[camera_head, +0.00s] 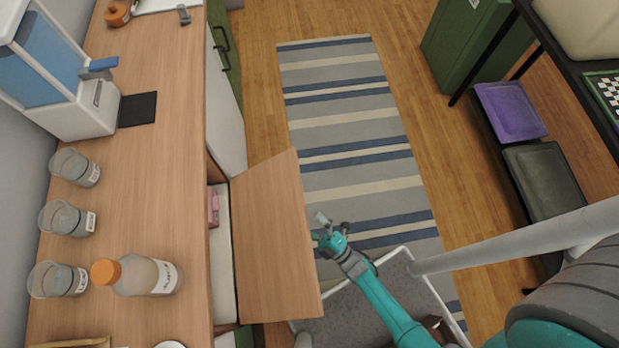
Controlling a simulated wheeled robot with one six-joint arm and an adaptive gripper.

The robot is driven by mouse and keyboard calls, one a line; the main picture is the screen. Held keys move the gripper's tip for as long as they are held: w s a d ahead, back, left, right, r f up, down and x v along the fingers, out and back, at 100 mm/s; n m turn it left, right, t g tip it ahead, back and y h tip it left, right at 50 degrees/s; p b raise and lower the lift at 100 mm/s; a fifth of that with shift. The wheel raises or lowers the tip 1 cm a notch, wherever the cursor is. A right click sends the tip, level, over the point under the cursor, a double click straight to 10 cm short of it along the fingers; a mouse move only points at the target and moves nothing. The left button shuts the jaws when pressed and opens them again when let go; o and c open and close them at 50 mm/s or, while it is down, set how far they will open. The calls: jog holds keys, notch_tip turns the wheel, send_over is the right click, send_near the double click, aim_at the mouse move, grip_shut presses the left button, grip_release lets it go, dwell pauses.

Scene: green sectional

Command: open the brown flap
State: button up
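The brown flap (272,240) is a wood-grained panel on the front of the long counter (165,220). It stands swung well out from the cabinet, with its broad face in view. Between it and the counter, the white inside of the compartment (222,262) shows, with a small pink object (213,208) in it. My gripper (321,229) is at the flap's outer right edge, close to it. I cannot tell whether they touch. The fingers are small and partly hidden, so their opening is unclear.
Cups (62,218) and an orange-capped bottle (140,276) stand on the counter, left of the flap. A striped rug (350,130) lies on the floor beyond my gripper. A dark rack with a purple tray (510,110) stands at right. The rug area is clear.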

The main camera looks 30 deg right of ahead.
jog(key=shift+s, duration=0.2)
jog(key=shift+c, duration=0.5)
jog(key=shift+s+d+f, duration=0.15)
jog(key=shift+s+f, duration=0.85)
jog(key=shift+s, duration=0.15)
jog(key=c, duration=0.4)
jog(key=s+f, duration=0.6)
jog(key=s, duration=0.1)
